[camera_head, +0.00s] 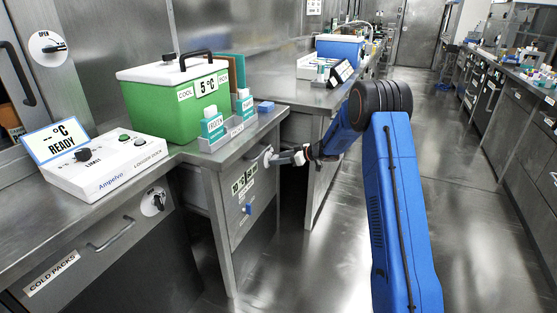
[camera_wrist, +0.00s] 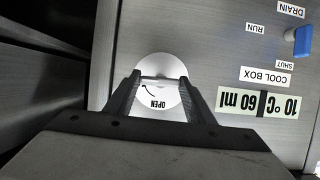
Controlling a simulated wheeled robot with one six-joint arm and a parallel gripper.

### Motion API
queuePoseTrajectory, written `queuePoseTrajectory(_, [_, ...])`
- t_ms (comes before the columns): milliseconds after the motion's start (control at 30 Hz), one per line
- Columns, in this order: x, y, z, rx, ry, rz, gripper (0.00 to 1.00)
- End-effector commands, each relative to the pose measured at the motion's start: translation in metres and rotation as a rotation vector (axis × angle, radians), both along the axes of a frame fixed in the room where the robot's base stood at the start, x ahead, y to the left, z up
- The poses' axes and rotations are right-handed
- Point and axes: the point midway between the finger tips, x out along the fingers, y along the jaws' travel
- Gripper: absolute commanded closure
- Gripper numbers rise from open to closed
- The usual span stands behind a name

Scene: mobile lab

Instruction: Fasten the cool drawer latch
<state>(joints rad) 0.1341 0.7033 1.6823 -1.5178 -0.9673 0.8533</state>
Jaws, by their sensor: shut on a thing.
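The cool drawer latch is a white round dial on a grey front, seen in the wrist view (camera_wrist: 162,64) with the word OPEN and a curved arrow on it. It also shows in the head view (camera_head: 267,157). My gripper (camera_wrist: 161,79) has its two fingers on either side of the latch's bar, shut on it. In the head view my gripper (camera_head: 281,158) reaches the dial from the right. The grey drawer front (camera_wrist: 215,45) carries labels COOL BOX and 10 °C 60 ml. The fingers partly cover the dial, and the bar's exact angle is hard to tell.
A blue lever (camera_wrist: 303,40) sits by the RUN, SHUT and DRAIN labels, also seen in the head view (camera_head: 249,209). A green cool box (camera_head: 180,105) and a white logger dock (camera_head: 105,165) stand on the counter (camera_head: 215,158). The aisle floor (camera_head: 465,190) is clear.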

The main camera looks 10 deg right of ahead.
Motion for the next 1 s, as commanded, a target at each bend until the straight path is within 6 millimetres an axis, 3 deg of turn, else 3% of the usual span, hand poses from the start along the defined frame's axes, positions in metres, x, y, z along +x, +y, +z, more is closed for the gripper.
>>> queuePoseTrajectory(100, [0.0,0.0,0.0,0.0,0.0,0.0,0.74])
queuePoseTrajectory(133, [0.0,0.0,0.0,-0.001,-0.001,0.0,0.49])
queuePoseTrajectory(200, [0.0,0.0,0.0,-0.001,-0.001,0.0,0.33])
queuePoseTrajectory(633, [-0.004,-0.006,0.003,0.0,-0.002,-0.001,0.33])
queuePoseTrajectory(1000, [-0.038,-0.056,0.029,0.0,-0.002,-0.002,0.33])
